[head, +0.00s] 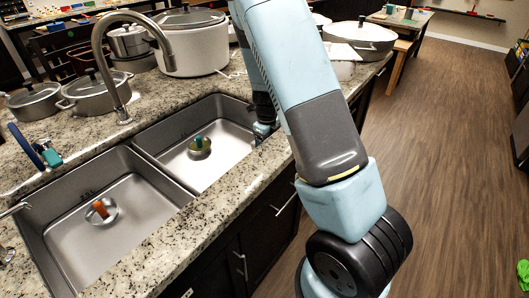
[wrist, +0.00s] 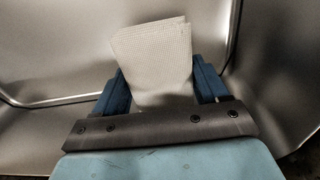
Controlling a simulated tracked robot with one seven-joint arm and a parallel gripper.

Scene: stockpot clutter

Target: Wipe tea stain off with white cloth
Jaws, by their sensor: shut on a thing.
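My gripper (wrist: 158,70) is shut on the white cloth (wrist: 152,52), a folded, waffle-textured piece held between the two blue fingers in the wrist view. Bare metal sink wall and floor show around the cloth there. In the head view my gripper (head: 263,130) is at the right edge of the right sink basin (head: 180,122), partly behind my arm. The cloth cannot be made out in the head view. No tea stain can be made out in either view.
The left basin (head: 75,215) has an orange item in its drain; the right has a green one. A tall faucet (head: 108,65) stands behind them. Pots (head: 95,95) and a large white cooker (head: 190,45) crowd the speckled counter. Wooden floor (head: 440,150) is open at right.

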